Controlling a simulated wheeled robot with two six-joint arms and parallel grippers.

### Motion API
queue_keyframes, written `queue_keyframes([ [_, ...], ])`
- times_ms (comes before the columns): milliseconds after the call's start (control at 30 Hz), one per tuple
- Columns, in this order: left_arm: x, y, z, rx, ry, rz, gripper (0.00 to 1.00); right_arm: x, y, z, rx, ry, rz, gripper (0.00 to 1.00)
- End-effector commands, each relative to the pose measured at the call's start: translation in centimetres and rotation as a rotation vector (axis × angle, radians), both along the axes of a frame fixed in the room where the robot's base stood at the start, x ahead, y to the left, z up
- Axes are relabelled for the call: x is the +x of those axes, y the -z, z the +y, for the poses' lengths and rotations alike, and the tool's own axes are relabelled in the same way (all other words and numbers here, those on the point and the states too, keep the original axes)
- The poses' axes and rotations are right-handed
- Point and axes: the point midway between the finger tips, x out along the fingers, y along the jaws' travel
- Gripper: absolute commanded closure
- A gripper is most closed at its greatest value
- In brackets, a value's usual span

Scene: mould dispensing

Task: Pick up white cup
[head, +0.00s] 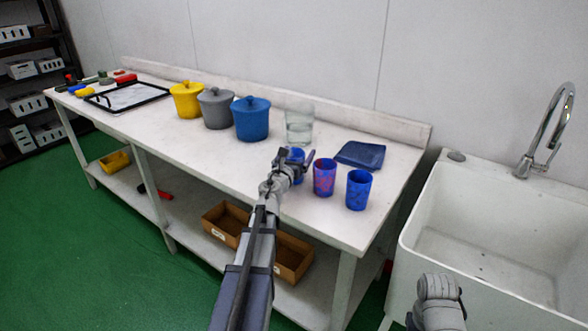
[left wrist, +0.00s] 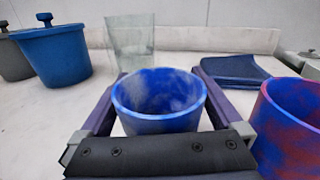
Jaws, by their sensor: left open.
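No plain white cup shows. A blue cup with whitish marbling (head: 298,173) stands on the table, partly hidden by my left gripper (head: 296,156) in the head view. In the left wrist view this cup (left wrist: 158,123) sits between the two fingers of my left gripper (left wrist: 160,75), which are open on either side of it. A red-and-blue cup (head: 324,177) stands just right of it; it also shows in the left wrist view (left wrist: 292,130). A blue cup with darker patches (head: 358,190) stands further right. My right gripper is not seen.
A clear glass (head: 299,124) stands behind the cups, beside a folded dark blue cloth (head: 360,155). Blue (head: 251,120), grey (head: 215,108) and yellow (head: 187,100) lidded pots stand to the left. A white sink (head: 480,255) is right of the table.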

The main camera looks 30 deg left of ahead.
Motion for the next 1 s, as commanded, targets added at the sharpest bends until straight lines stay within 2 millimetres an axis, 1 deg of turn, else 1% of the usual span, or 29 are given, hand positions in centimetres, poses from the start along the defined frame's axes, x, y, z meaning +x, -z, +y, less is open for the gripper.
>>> queue_keyframes([
  [133,-0.10,0.00,-0.04,0.000,0.000,0.000,0.01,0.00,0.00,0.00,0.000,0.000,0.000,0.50],
  [733,-0.11,0.00,-0.04,0.000,0.000,0.000,0.69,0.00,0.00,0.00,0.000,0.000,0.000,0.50],
  [1000,-0.11,-0.10,-0.05,0.000,0.000,0.000,0.69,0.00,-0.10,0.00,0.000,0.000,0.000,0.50],
])
